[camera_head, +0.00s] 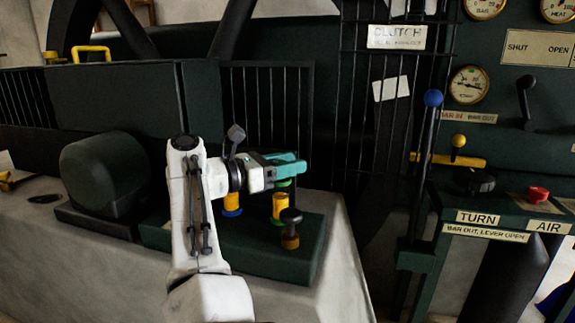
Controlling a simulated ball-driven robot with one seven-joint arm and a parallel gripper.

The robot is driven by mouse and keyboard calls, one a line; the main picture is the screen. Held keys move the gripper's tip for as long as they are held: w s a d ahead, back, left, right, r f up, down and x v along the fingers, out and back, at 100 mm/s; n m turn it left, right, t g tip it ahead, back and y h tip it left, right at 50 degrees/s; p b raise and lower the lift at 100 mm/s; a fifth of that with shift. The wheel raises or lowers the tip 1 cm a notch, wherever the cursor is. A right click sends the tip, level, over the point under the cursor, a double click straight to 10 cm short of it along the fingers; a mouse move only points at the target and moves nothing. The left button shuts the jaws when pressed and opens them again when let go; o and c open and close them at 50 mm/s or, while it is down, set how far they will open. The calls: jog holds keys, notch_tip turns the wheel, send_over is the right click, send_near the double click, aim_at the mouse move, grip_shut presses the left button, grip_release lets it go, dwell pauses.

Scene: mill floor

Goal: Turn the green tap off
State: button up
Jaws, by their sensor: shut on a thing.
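My white arm reaches up from the bottom of the view, and my gripper (290,168), with teal fingers, points right over the dark green block (265,262). The green tap (282,184) shows as a bit of bright green just under the fingers, above a yellow body (279,205) with a green ring at its foot. The gripper is shut on the green tap; the fingers hide most of its handle, so its angle cannot be told.
A blue-ringed yellow fitting (232,205) stands left of the tap, partly behind my arm. A black-knobbed post (291,228) stands close in front, at right. A barred guard (275,105) rises behind. A blue-knobbed lever (432,100) and a control panel (530,75) are farther right.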

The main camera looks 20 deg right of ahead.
jog(key=o, duration=1)
jog(key=shift+c, duration=0.2)
jog(key=shift+a, duration=0.1)
jog(key=s+a, duration=0.1)
jog(key=a, duration=0.9)
jog(key=shift+s+a, duration=0.25)
